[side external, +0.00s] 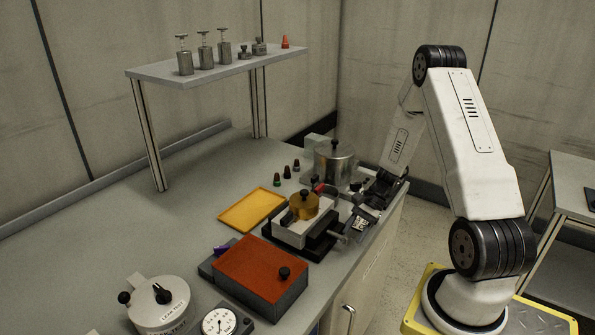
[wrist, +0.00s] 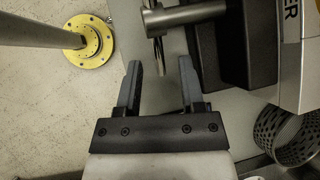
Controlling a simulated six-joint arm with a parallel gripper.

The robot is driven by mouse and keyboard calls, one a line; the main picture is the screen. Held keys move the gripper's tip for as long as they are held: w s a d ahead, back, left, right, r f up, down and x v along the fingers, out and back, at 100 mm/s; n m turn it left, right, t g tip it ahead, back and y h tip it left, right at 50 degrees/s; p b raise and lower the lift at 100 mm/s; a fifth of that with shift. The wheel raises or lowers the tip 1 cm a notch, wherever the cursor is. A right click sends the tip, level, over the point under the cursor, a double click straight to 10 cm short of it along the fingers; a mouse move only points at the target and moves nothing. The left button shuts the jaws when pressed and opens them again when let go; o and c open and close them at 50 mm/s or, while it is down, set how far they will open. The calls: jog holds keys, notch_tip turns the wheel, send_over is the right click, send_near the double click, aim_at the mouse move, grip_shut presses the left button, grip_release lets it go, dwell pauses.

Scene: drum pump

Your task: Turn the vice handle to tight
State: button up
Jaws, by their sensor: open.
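The vice (side external: 300,238) stands near the front edge of the bench, with a brass part (side external: 304,206) on top. Its screw end and handle project toward the bench edge. In the wrist view the grey screw end (wrist: 187,17) enters from the top, and the thin handle bar (wrist: 157,47) crosses its tip. My gripper (wrist: 160,66) is open and empty. The handle bar lies just beyond the fingertips, roughly between them in the picture; I see no contact. In the side view my gripper (side external: 372,203) is dark and small beside the vice, and its fingers are hard to make out.
A metal pot (side external: 334,164) stands behind the vice. An orange-topped box (side external: 262,268) and a yellow tray (side external: 252,210) lie to its left. A perforated metal cylinder (wrist: 288,136) is at the right of the wrist view.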

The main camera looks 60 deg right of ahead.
jog(key=shift+v, duration=3.55)
jog(key=a+r+n+h, duration=0.3)
jog(key=a+n, duration=0.6)
jog(key=a, duration=0.3)
jog(key=w+a+r+n+h, duration=0.1)
jog(key=a+r+n+h, duration=0.3)
jog(key=a+n, duration=0.5)
jog(key=a+r, duration=0.1)
jog(key=a, duration=0.2)
jog(key=shift+a+r+n, duration=0.15)
jog(key=shift+a+n, duration=0.2)
jog(key=shift+n, duration=0.05)
jog(key=shift+o, duration=0.2)
jog(key=shift+w, duration=0.1)
